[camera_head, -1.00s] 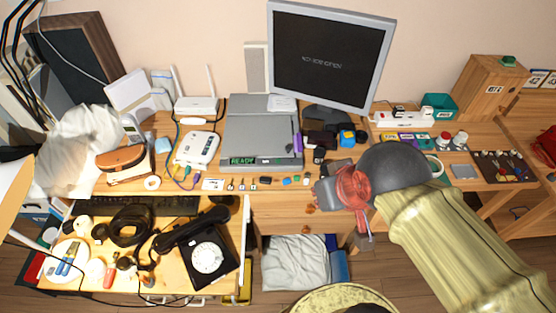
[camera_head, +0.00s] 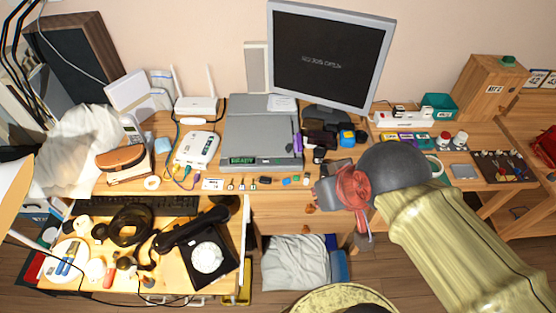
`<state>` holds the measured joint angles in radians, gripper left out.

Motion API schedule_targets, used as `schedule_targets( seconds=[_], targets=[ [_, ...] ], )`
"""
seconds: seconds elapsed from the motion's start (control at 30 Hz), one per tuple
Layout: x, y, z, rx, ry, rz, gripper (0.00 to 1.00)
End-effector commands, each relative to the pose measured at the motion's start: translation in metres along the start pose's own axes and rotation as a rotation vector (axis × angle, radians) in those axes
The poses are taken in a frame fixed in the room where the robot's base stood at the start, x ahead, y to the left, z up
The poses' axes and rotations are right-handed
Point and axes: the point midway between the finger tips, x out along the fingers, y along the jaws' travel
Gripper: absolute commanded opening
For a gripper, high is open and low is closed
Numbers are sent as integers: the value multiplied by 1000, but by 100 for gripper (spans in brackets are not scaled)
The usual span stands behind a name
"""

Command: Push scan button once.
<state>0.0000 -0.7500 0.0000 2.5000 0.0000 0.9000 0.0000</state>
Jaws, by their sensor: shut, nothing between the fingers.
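A flat grey scanner (camera_head: 258,128) lies on the desk, left of the monitor, with a small green-lit display (camera_head: 242,161) on its front edge. The display's text is too small to read for certain. The scan button itself is too small to pick out on the scanner's front strip. My gripper (camera_head: 366,236) is shut and empty, pointing down in front of the desk edge, to the right of the scanner and apart from it. My red wrist and yellow arm hide part of the desk's right side.
Small adapters and plugs (camera_head: 265,181) lie along the desk edge before the scanner. A black dial phone (camera_head: 207,258) sits on the pulled-out tray at lower left. A white router (camera_head: 196,104) stands left of the scanner.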

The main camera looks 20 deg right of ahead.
Motion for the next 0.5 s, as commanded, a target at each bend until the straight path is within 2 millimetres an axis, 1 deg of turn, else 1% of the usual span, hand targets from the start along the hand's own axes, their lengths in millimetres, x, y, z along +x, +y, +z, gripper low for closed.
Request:
schedule_targets(
  seconds=[0.27, 0.37, 0.5],
  targets=[
    [-8, 3, -6, 11, -20, 6, 0],
    [-2, 8, -6, 25, -97, 12, 0],
    [12, 18, -6, 39, -228, 30, 0]
  ],
)
